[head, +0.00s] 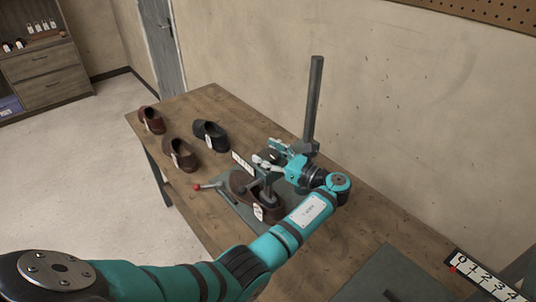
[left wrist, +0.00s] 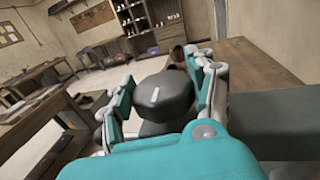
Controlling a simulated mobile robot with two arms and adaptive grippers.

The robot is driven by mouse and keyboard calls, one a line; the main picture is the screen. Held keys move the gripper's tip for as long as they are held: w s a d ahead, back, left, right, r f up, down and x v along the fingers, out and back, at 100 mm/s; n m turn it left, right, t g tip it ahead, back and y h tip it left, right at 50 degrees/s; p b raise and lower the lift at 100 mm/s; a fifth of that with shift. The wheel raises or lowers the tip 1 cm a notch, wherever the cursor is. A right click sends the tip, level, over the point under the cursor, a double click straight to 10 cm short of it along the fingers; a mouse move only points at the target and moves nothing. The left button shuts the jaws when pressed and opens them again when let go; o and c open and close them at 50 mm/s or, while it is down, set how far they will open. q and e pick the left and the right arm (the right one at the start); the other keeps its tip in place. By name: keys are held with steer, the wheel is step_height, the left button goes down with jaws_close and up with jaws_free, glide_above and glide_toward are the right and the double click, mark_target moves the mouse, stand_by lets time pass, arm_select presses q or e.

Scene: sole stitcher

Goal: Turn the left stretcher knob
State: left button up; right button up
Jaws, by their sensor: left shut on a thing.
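The gripper is shut on this knob. In the head view the knob is too small and covered to make out clearly. A brown shoe (head: 238,184) with a white tag sits on the stand just below the gripper. My right gripper is not in view.
A dark post (head: 314,100) rises behind the gripper. A red-tipped lever (head: 197,187) sticks out left of the brown shoe. Several loose shoes, including a black one (head: 211,135), stand on the wooden table (head: 215,100). A numbered scale (head: 485,280) lies at the lower right.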

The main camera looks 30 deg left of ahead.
mark_target(277, 159)
arm_select(q)
steer(key=o, duration=1.2)
steer(key=shift+d, duration=0.1)
steer(key=d, duration=0.5)
steer(key=s+d, duration=0.1)
steer(key=d, duration=0.1)
steer(key=shift+d, duration=0.2)
steer(key=shift+f, duration=0.1)
